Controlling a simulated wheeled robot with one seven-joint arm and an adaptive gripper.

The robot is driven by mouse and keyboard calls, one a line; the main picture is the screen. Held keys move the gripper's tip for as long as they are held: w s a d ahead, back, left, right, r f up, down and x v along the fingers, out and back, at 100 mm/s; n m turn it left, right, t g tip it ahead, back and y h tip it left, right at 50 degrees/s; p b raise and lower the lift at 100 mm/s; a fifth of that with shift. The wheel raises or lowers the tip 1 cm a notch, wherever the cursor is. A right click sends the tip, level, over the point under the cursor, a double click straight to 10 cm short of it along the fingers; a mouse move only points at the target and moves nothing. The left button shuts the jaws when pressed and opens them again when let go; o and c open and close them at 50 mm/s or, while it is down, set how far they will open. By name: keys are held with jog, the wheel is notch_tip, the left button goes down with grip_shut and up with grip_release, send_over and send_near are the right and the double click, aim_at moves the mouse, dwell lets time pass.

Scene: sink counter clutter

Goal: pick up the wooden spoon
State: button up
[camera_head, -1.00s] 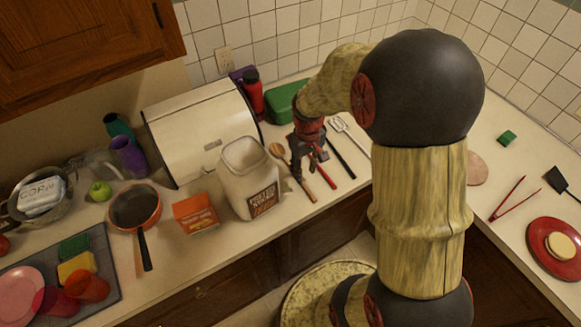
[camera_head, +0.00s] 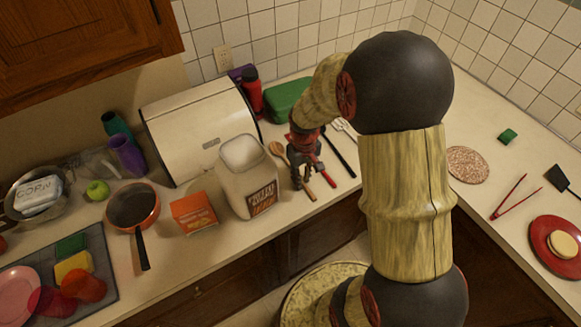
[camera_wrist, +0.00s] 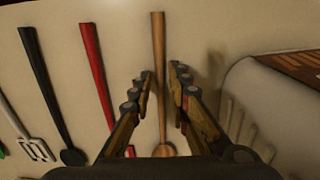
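The wooden spoon (camera_head: 276,149) lies on the counter between the white canister and a red-handled utensil. In the wrist view its handle (camera_wrist: 159,45) runs up the picture and its bowl (camera_wrist: 165,150) is near the bottom edge. My gripper (camera_wrist: 164,74) is open, with one finger on each side of the handle and a visible gap on both sides. In the head view my gripper (camera_head: 299,184) is low over the spoon and hides its middle. I cannot tell how far above the counter the fingertips are.
The white canister (camera_head: 243,170) stands close on the spoon's left, and on the right in the wrist view (camera_wrist: 270,100). A red-handled utensil (camera_wrist: 95,60), a black-handled utensil (camera_wrist: 42,75) and a slotted turner (camera_wrist: 35,148) lie on the other side. A green box (camera_head: 287,98) is behind.

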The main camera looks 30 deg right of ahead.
grip_shut()
dwell(0.3)
